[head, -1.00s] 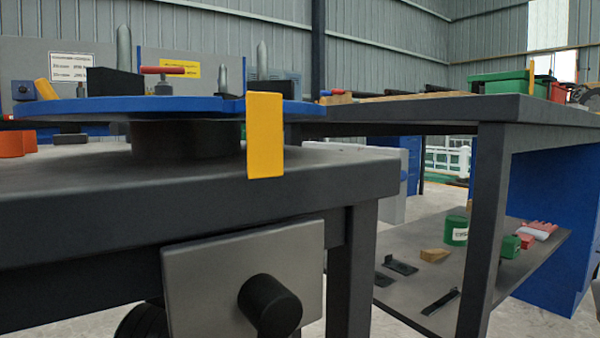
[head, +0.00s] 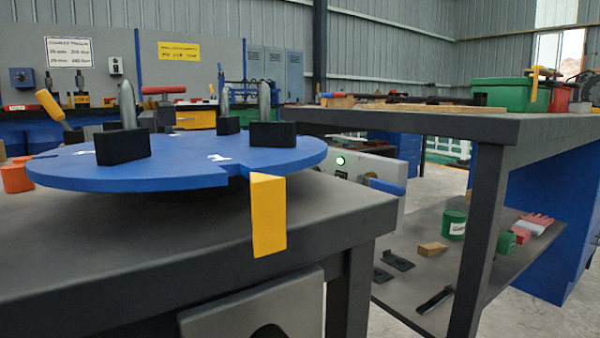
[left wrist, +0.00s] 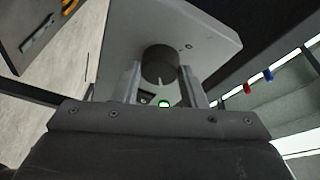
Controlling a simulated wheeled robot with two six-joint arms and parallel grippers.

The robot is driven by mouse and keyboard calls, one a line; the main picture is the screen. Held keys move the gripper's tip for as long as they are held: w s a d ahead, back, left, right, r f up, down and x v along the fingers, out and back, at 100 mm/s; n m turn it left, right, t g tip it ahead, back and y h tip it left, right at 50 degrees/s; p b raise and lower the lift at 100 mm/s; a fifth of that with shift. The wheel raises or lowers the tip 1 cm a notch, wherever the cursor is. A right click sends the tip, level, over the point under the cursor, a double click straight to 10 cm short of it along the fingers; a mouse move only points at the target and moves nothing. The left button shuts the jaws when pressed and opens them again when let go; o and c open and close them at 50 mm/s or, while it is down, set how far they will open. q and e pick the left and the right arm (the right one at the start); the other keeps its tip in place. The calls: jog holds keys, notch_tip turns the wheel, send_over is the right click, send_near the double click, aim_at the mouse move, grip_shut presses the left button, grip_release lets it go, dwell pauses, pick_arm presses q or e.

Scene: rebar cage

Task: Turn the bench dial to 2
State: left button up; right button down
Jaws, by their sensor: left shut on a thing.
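The bench dial is a black round knob (left wrist: 160,62) on a pale grey plate (left wrist: 205,38), filling the upper middle of the left wrist view. My left gripper (left wrist: 159,78) is shut on the knob, one finger on each side. A short pale line shows on the knob's edge. A small dark mark sits on the plate beside the knob, but I cannot read any number. In the head view the plate (head: 250,308) hangs on the bench front, and only the knob's top (head: 270,331) shows at the bottom edge. My right gripper is in neither current view.
A blue round table (head: 190,165) with black blocks and white marks stands on the dark bench (head: 335,215). A yellow tab (head: 268,215) hangs at its edge. A second bench (head: 400,122) with a lower shelf stands to the right. A green light (left wrist: 164,103) shows below the knob.

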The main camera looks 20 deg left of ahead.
pick_arm(q)
jog(key=shift+f+m, duration=0.1)
jog(key=shift+m, duration=0.2)
jog(key=o, duration=1)
